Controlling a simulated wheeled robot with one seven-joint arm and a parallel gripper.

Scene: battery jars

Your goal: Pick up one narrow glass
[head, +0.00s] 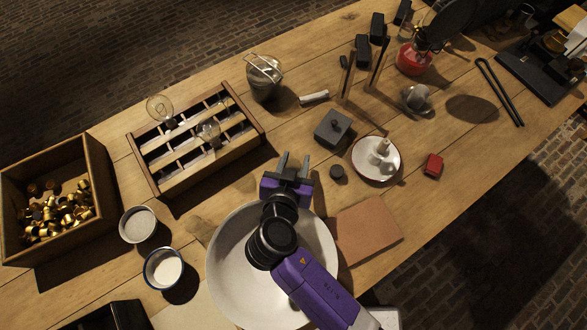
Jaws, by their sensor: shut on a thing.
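My gripper (294,158) is above the table, between the slotted wooden rack and the small grey box. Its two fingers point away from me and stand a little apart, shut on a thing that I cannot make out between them. Two clear rounded glass pieces, one at the rack's back left (160,108) and one near its middle (208,130), show at the wooden rack (205,166). Another clear glass piece (416,98) lies at the back right. I cannot tell which of these is narrow.
A large white bowl (225,262) lies under my arm. A wooden box (98,172) of brass caps stands at left. A grey lidded box (333,128), a white saucer (362,165), a tan board (365,230) and two upright dark rods stand right of my gripper.

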